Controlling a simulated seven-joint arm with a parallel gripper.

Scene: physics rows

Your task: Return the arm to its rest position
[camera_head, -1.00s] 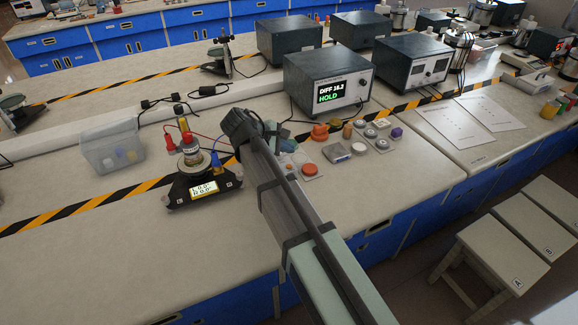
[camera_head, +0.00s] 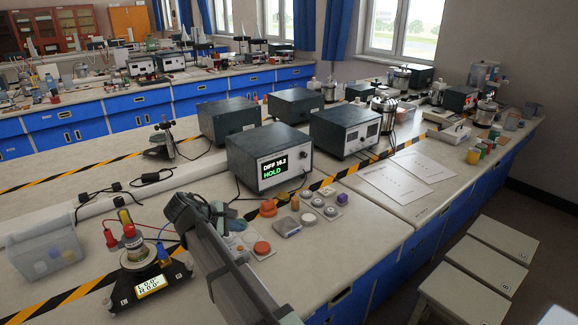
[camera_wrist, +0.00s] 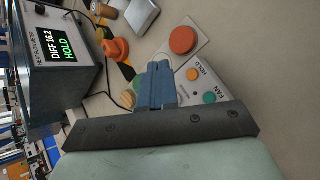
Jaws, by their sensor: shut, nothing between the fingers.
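My gripper (camera_wrist: 160,85) shows in the wrist view as two blue fingers pressed together, with nothing between them. The fingertips are hard to make out there.
A meter box (camera_head: 268,158) reading DIFF 16.2 HOLD stands behind the gripper. A dial instrument (camera_head: 140,262) with red and yellow plugs and a clear bin (camera_head: 45,250) stand left. Knob blocks (camera_head: 322,206) lie right. Stools (camera_head: 490,262) stand at the bench's right.

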